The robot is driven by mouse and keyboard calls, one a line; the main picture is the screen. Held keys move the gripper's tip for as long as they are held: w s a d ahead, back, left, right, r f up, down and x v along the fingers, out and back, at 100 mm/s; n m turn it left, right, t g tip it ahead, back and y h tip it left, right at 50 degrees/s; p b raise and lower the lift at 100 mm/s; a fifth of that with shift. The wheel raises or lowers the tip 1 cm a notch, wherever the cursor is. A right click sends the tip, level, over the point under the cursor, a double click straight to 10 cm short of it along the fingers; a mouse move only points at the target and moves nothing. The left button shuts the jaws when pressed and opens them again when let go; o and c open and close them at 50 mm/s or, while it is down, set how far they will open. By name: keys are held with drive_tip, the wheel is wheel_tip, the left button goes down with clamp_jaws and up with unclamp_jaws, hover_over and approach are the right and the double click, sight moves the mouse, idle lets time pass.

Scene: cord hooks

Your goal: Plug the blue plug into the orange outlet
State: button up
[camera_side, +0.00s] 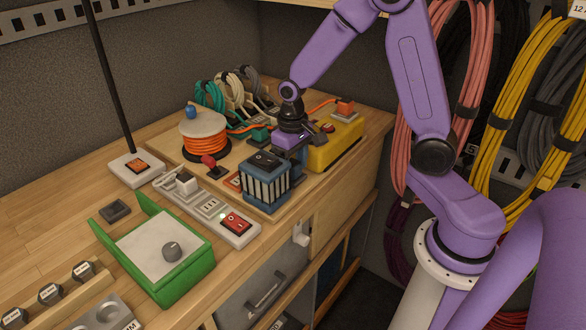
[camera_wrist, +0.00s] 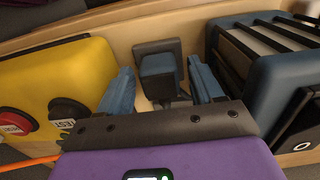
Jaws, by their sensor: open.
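My gripper (camera_wrist: 160,82) is open, with one blue finger on each side of a small blue block that looks like the blue plug (camera_wrist: 158,66). In the side view my gripper (camera_side: 300,158) is low between a blue ribbed box and a yellow box, and the plug is hidden.
The blue ribbed box (camera_side: 266,181) stands close to my gripper, and the yellow box (camera_side: 335,143) is on the other side. An orange cord reel (camera_side: 205,144), a power strip (camera_side: 208,208) and a green tray (camera_side: 188,277) share the bench. Bare wood lies at the left.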

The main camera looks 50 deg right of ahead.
clamp_jaws()
drive_tip(key=shift+r, duration=3)
drive_tip(key=shift+r, duration=0.15)
drive_tip(key=shift+r, duration=0.3)
wheel_tip(320, 180, up, 5)
drive_tip(key=w+a, duration=0.9)
drive_tip(key=shift+w+a+f, duration=0.1)
drive_tip(key=shift+w+f, duration=0.05)
drive_tip(key=shift+f, duration=1.1)
drive_tip(key=shift+w+f, duration=0.1)
drive_tip(key=shift+f, duration=1.15)
